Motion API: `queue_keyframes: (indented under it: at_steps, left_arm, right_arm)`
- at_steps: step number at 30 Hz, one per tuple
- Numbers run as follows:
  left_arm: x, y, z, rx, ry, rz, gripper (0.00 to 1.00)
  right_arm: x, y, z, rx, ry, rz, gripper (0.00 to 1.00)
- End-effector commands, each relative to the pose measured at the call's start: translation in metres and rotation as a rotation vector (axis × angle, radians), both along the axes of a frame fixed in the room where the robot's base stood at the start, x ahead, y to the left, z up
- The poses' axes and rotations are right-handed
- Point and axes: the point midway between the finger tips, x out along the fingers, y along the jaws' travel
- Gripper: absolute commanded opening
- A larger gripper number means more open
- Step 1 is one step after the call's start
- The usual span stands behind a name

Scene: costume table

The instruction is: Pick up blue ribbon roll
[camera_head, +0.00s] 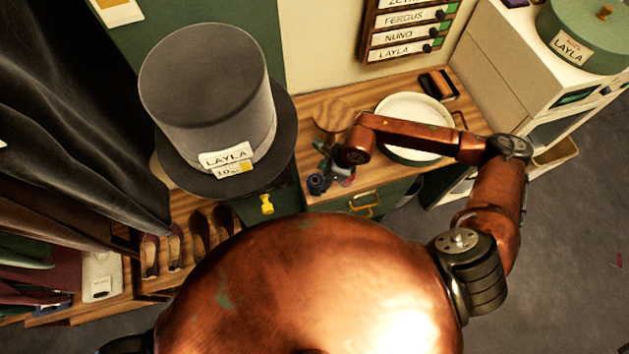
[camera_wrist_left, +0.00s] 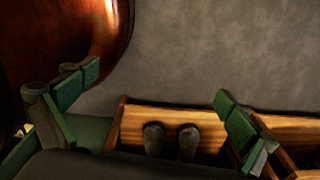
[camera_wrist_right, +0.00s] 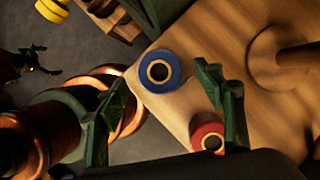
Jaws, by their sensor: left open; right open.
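The blue ribbon roll (camera_wrist_right: 146,76) lies on the wooden table top near its corner, its round hole facing up. It also shows in the head view, small, at the table's front edge (camera_head: 316,184). My right gripper (camera_wrist_right: 164,92) is open and empty, with the blue roll in view between and beyond its green fingers; I cannot tell the exact gap. In the head view the right gripper (camera_head: 336,166) is over the table beside the roll, partly hidden by my arm. My left gripper (camera_wrist_left: 150,112) is open and empty, seen only in its wrist view.
A red ribbon roll (camera_wrist_right: 207,131) lies close to the right gripper's right finger. A wooden stand (camera_wrist_right: 285,62) is farther right. In the head view a large grey top hat (camera_head: 205,85) stands left of the right gripper, and a white round dish (camera_head: 400,104) is behind my forearm.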

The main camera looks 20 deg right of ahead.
Motion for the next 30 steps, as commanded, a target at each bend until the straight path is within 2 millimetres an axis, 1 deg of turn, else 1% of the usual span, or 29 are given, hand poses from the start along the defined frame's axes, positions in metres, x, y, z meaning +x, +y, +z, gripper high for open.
queue_keyframes:
  at_steps: [1,4,6,10,13,16,24,30]
  left_arm:
    - [-0.001,0.000,0.005,0.000,0.000,0.000,1.00]
    - [0.003,0.000,0.007,-0.001,-0.005,0.000,1.00]
    - [0.012,-0.001,0.008,-0.001,-0.015,-0.002,1.00]
    - [0.033,-0.002,0.010,-0.003,-0.042,-0.007,1.00]
    - [0.041,-0.002,0.011,-0.003,-0.053,-0.009,1.00]
    - [0.040,-0.002,0.010,-0.003,-0.051,-0.009,1.00]
    - [0.020,-0.001,0.009,-0.002,-0.027,-0.004,1.00]
    - [0.016,-0.001,0.009,-0.001,-0.021,-0.004,1.00]
  right_arm:
    - [0.002,0.004,-0.005,0.003,0.002,-0.001,0.62]
    - [0.005,0.009,-0.020,0.003,0.001,-0.001,0.62]
    - [0.006,0.011,-0.026,0.003,0.001,-0.001,0.62]
    - [0.007,0.013,-0.033,0.001,0.000,0.001,0.62]
    - [0.007,0.014,-0.033,0.001,0.000,0.002,0.62]
    - [0.008,0.014,-0.033,0.002,0.000,0.004,0.60]
    - [0.008,0.014,-0.032,0.002,0.000,0.004,0.42]
    - [0.008,0.014,-0.032,0.002,0.000,0.004,0.28]
